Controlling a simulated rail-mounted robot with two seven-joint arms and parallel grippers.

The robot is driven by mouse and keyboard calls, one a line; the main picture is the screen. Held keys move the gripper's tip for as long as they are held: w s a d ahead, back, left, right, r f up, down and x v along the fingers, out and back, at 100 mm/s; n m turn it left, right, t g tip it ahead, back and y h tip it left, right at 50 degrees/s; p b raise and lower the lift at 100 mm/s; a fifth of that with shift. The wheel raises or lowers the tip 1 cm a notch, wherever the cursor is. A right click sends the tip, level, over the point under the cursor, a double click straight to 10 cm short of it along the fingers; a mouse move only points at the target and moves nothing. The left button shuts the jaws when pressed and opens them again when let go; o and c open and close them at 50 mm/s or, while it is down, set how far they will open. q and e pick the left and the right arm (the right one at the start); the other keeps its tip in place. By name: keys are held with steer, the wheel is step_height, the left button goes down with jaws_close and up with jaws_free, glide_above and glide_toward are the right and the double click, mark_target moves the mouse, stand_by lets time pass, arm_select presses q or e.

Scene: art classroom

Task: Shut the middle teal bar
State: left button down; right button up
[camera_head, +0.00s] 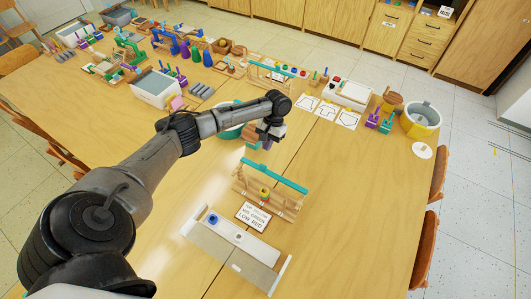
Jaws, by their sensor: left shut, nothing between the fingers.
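A wooden stand with a teal bar (275,177) across its top stands upright near the middle of the table. A yellow piece sits in this stand, below the bar. A second, similar teal bar (270,70) tops another wooden stand farther back. My left gripper (266,143) hangs above the table between the two stands, nearer the front one, and is shut and empty. It appears apart from the front teal bar. A teal round object (229,133) is partly hidden behind my left arm. I cannot tell for certain which bar is the middle one. My right gripper is out of view.
A lettered card (253,215) and a grey-and-white tray (238,246) lie in front of the near stand. Printed sheets (327,110), purple and teal tools (380,120) and a yellow bucket (421,119) are at back right. The right-hand tabletop is clear.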

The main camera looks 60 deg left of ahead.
arm_select(q)
steer(key=shift+w+a+r, duration=0.1)
steer(key=shift+w+r, duration=0.1)
steer(key=shift+r, duration=0.35)
